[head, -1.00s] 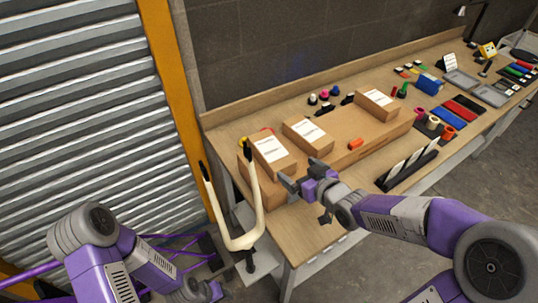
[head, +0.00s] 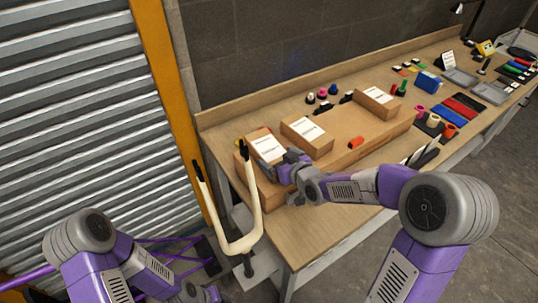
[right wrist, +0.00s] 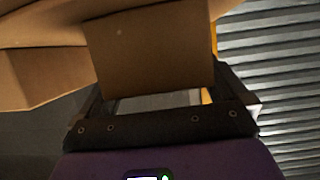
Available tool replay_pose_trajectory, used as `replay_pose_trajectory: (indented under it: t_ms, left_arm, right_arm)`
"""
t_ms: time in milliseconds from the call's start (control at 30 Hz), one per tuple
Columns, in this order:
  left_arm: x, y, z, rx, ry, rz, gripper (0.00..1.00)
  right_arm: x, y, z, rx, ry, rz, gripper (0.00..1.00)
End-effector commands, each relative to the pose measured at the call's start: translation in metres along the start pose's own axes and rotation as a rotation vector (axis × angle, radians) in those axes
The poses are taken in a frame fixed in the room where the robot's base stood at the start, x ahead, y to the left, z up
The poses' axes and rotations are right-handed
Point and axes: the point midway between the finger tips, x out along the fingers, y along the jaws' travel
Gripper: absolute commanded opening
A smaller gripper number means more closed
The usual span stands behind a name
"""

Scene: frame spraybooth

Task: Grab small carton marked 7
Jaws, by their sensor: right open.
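Three small cartons with white labels sit on a long flat carton (head: 345,150) on the bench: a left one (head: 259,136), a middle one (head: 306,138) and a right one (head: 377,103). The label markings are too small to read, so I cannot tell which is 7. My right gripper (head: 272,165) is open at the near side of the left small carton and hides part of it. In the right wrist view, a brown carton (right wrist: 155,50) stands between the open fingers (right wrist: 165,100). My left gripper (head: 200,293) is low at the bottom edge, its jaws unclear.
A cream two-pronged stand (head: 240,243) rises just left of the right gripper. Tape rolls, trays and tools fill the bench's right side. Bare bench (head: 310,230) shows in front.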

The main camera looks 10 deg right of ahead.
Motion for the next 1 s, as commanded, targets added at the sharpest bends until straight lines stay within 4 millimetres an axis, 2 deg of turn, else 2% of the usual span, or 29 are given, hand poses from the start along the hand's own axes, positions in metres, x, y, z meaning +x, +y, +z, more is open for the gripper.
replay_pose_trajectory:
  t_ms: [167, 433, 767, 800, 1000]
  left_arm:
    - [0.002, -0.001, 0.000, 0.000, 0.000, 0.000, 0.43]
    - [0.001, -0.001, 0.000, 0.000, 0.000, 0.000, 0.43]
    - [0.001, -0.001, 0.000, 0.000, 0.000, 0.000, 0.43]
    - [0.001, -0.001, 0.000, 0.000, 0.000, 0.000, 0.43]
    - [0.001, -0.001, 0.000, 0.000, 0.000, 0.000, 0.43]
  right_arm:
    - [0.018, 0.000, 0.000, 0.000, 0.000, 0.000, 1.00]
    - [0.019, 0.000, 0.000, 0.000, 0.000, 0.001, 0.98]
    - [0.019, 0.000, 0.000, 0.000, 0.000, 0.000, 0.48]
    - [0.019, 0.000, -0.002, -0.001, 0.005, 0.001, 0.45]
    - [0.019, 0.000, -0.002, -0.001, 0.005, 0.001, 0.45]
